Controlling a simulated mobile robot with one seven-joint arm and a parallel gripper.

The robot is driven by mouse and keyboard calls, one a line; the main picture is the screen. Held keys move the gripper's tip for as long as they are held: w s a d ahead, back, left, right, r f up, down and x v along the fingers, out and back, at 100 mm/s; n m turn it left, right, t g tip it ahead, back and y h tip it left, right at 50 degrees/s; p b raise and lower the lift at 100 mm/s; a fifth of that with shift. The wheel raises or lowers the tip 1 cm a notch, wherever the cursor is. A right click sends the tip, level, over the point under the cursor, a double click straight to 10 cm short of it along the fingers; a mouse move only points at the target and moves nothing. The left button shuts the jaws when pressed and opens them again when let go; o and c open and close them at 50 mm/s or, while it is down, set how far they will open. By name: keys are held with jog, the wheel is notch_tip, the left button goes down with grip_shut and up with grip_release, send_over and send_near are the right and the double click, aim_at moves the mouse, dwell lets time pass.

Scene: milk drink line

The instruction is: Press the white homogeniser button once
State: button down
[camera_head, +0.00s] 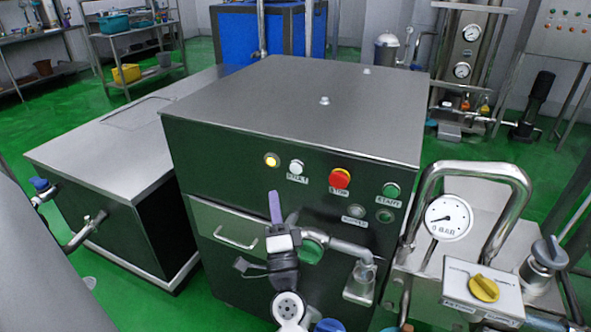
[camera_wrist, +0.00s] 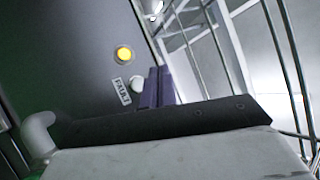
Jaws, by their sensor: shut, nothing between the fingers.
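The homogeniser's dark front panel carries a white round button (camera_head: 295,166) with a small label below it, between a lit yellow lamp (camera_head: 271,160) and a red stop button (camera_head: 340,179). My gripper (camera_head: 274,195) is shut and empty, its purple fingers pointing up in front of the panel, below and left of the white button in the head view. In the wrist view the white button (camera_wrist: 137,86) shows right beside the purple fingers (camera_wrist: 156,86), with the yellow lamp (camera_wrist: 124,54) above it. I see no contact, but the depth gap is hard to judge.
Bent steel pipes (camera_head: 465,172), a pressure gauge (camera_head: 448,217) and a yellow knob (camera_head: 484,288) stand to the right. A drawer handle (camera_head: 236,240) juts out below left.

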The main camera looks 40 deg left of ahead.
jog(key=w+a+b, duration=0.1)
jog(key=w+a, duration=0.1)
jog(key=w, duration=0.6)
jog(key=shift+w, duration=0.15)
dwell(1.9)
jog(key=shift+w+a+b, duration=0.1)
jog(key=shift+w+b, duration=0.2)
jog(key=shift+w, duration=0.05)
jog(key=shift+w+a, duration=0.1)
jog(key=shift+w, duration=0.3)
dwell(0.6)
jog(key=shift+s+d, duration=0.2)
jog(key=shift+s, duration=0.65)
jog(key=s, duration=0.2)
jog(key=s+d+p, duration=0.1)
jog(key=s, duration=0.1)
jog(key=shift+s+d, duration=0.1)
jog(key=shift+s, duration=0.3)
